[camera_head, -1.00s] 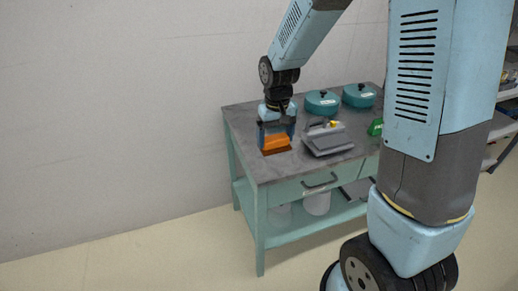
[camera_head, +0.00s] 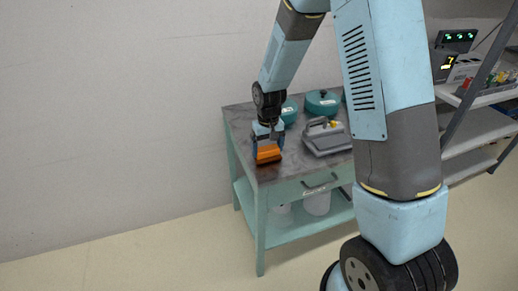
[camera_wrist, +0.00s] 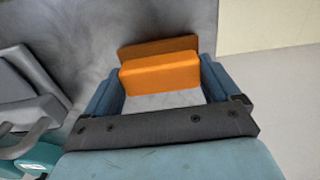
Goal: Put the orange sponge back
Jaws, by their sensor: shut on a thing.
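The orange sponge (camera_head: 268,153) is at the left front corner of the grey tabletop (camera_head: 239,119). My gripper (camera_head: 268,145) points down and is shut on the sponge, with a blue finger at each side. In the wrist view the sponge (camera_wrist: 160,73) sits between the two fingertips of my gripper (camera_wrist: 160,82). A darker brown area shows along its far side. I cannot tell whether its underside touches the tabletop.
A grey appliance with a handle (camera_head: 325,138) stands right of the sponge. Teal lidded pots (camera_head: 322,103) stand at the back. The cart has a drawer (camera_head: 320,183) and a lower shelf. A metal shelf unit (camera_head: 470,154) stands at the right.

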